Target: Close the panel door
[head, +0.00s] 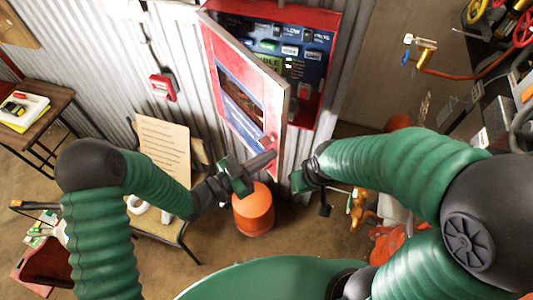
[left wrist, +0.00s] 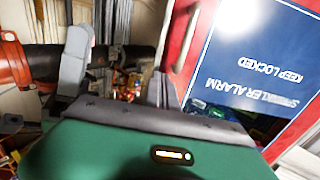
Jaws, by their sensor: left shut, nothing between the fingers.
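The red panel door (head: 275,85) stands open, swung out from the left side of the red wall cabinet (head: 328,100), whose inside shows. In the left wrist view, the blue "Sprinkler alarm keep locked" sign and red frame of the door (left wrist: 245,75) fill the right side. My left gripper (head: 258,163) is shut and empty, beside the door's lower edge; I cannot tell whether it touches. It also shows in the left wrist view (left wrist: 118,80). My right gripper (head: 300,182) is to the right of the door's lower corner, its fingers mostly hidden by my wrist.
A chair with a cardboard sign (head: 163,148) is at left. A red alarm box (head: 162,87) is on the corrugated wall. Pipes and valves (head: 425,55) crowd the right.

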